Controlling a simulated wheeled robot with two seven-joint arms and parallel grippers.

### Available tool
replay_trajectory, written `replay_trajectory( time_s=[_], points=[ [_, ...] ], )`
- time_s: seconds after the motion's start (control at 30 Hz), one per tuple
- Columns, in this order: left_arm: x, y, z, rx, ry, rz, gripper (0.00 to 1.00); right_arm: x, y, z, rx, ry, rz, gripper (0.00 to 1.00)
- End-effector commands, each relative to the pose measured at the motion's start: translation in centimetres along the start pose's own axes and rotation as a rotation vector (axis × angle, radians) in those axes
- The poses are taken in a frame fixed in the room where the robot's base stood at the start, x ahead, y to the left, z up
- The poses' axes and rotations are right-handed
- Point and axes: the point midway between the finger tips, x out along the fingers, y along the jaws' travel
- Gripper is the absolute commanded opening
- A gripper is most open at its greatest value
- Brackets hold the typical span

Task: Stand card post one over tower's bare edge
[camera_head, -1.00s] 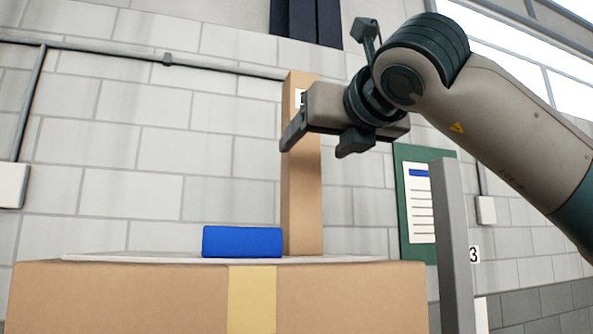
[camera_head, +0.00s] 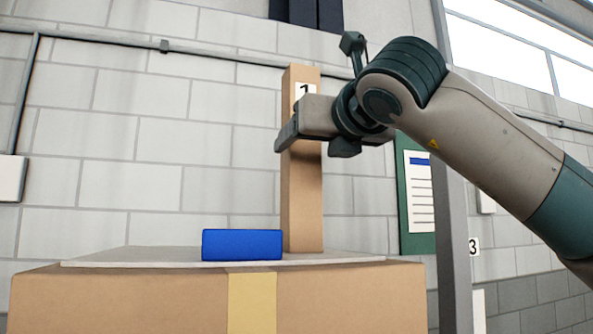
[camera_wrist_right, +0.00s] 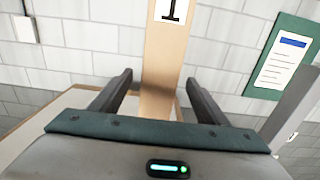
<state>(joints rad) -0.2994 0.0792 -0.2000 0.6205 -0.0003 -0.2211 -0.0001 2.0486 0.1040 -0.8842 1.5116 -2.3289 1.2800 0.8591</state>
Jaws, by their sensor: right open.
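Card post one (camera_head: 303,210) is a tall tan cardboard post with a "1" label near its top. In the right wrist view the post (camera_wrist_right: 165,55) stands between the two spread fingers (camera_wrist_right: 160,80), with gaps at both sides. My left gripper is not in view.
A thin grey sheet (camera_head: 130,258) lies on the tower's top, its left part clear. A grey upright pole (camera_head: 455,250) stands just right of the tower. A green notice board (camera_head: 418,242) hangs on the block wall behind.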

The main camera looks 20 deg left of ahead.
Motion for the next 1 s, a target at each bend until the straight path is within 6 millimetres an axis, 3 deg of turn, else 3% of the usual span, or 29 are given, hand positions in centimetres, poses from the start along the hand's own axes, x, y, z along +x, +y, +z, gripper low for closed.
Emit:
replay_trajectory(
  time_s=[0.03,0.23,0.67,1.0],
  points=[
    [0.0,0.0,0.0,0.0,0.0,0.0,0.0,0.0,0.0,0.0,0.0,0.0,0.0,0.69],
    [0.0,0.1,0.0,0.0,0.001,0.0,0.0,0.0,0.0,0.0,0.0,0.0,0.0,0.21],
    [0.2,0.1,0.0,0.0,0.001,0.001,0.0,0.0,0.0,0.4,0.0,-0.001,0.0,0.21],
    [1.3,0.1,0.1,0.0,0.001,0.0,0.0,-0.1,0.1,3.5,0.001,-0.002,0.0,0.21]
  ],
)
